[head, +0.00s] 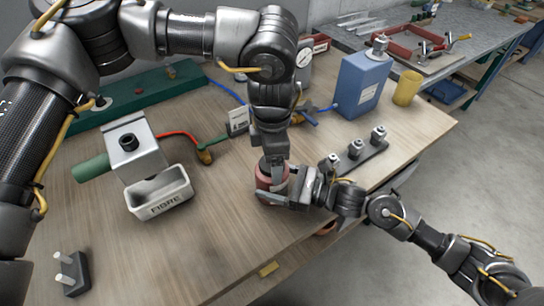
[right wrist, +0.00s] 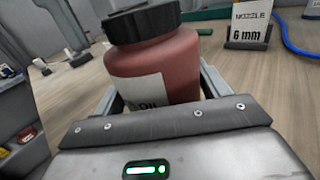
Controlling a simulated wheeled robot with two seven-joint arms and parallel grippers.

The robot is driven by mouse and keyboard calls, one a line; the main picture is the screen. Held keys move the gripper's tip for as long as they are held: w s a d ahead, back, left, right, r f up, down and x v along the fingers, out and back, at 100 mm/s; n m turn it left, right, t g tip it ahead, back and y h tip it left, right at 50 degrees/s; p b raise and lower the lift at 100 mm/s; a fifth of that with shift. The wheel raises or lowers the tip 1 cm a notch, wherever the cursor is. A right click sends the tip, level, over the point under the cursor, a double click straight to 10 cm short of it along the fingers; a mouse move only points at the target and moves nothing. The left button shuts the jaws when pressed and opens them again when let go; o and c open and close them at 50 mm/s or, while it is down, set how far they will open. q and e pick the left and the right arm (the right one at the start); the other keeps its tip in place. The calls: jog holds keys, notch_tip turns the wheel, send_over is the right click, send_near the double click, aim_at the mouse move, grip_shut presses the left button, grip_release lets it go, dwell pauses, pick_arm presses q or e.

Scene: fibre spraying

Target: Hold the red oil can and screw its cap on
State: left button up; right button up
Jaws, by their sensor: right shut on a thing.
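The red oil can (head: 266,180) stands upright near the front middle of the table, in the head view. It also shows in the right wrist view (right wrist: 155,65), with a white label partly in sight. My right gripper (head: 283,187) is shut around the can's body from the right, its fingers on either side. A black cap (right wrist: 140,22) sits at the can's top; whether it is fully threaded cannot be told. My left gripper (head: 272,154) points down directly over the can's top, where the cap is hidden in the head view. Its finger opening is not clear.
A grey fibre bin (head: 160,194) and metal block (head: 134,150) stand left. A nozzle rack (head: 355,168) is right of the can, with a blue canister (head: 360,85) and yellow cup (head: 407,88) behind. A small peg stand (head: 70,274) is front left. The front-left tabletop is mostly clear.

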pick_arm(q)
notch_tip(320, 180, up, 12)
dwell(0.4)
jog(key=shift+f, duration=0.1)
pick_arm(e)
jog(key=o, duration=2)
jog(key=shift+c, duration=0.2)
pick_arm(q)
notch_tip(320, 180, down, 4)
jog(key=b, duration=0.3)
jog(key=shift+b, duration=0.3)
pick_arm(e)
jog(key=v, duration=0.9)
jog(key=shift+s+d+f, duration=0.1)
jog(key=shift+d, duration=0.2)
jog(key=shift+s+d, duration=0.2)
jog(key=shift+d, duration=0.35)
jog(key=shift+a, duration=0.1)
